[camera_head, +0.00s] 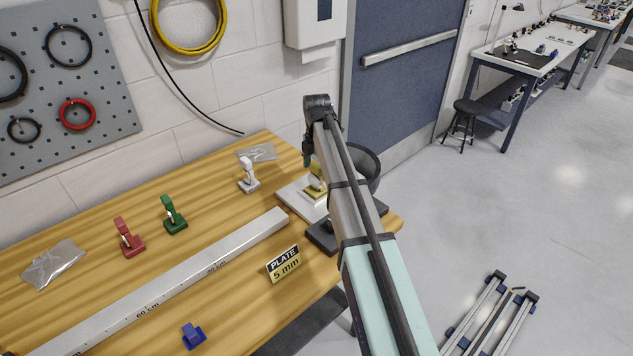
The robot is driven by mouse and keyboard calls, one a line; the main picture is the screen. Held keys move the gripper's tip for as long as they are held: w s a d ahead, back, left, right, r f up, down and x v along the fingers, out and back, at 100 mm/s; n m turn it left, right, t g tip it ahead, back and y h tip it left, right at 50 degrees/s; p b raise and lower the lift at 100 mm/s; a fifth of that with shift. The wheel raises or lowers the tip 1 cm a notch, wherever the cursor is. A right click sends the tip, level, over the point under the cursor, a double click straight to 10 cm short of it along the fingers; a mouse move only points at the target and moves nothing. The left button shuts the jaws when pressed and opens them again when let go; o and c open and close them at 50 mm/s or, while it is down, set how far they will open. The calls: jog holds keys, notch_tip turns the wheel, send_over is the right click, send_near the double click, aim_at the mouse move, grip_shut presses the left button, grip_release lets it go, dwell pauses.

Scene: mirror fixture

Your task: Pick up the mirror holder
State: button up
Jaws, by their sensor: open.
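Several small mounts that look like mirror holders stand on the wooden table: a red one (130,238), a green one (173,215), a white-grey one (248,177) and a blue one (194,336). A gold one (314,188) with a pale round face sits on a white plate (293,190) at the table's right end. I cannot tell which one the task means. My gripper (308,160) is open, small in view and partly hidden by my arm. It appears just above or beside the gold mount; the exact gap cannot be told.
A long metal ruler rail (180,283) crosses the table. A "PLATE 5 mm" sign (284,263) stands near the front edge. Clear plastic bags (52,264) lie at the left and back. A dark bowl-like object (366,166) is behind my arm. A wall is behind the table.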

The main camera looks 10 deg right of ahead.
aim_at(317, 188)
jog(key=shift+f+p, duration=0.65)
jog(key=shift+f, duration=1.25)
jog(key=c, duration=1.4)
jog(key=shift+r, duration=0.1)
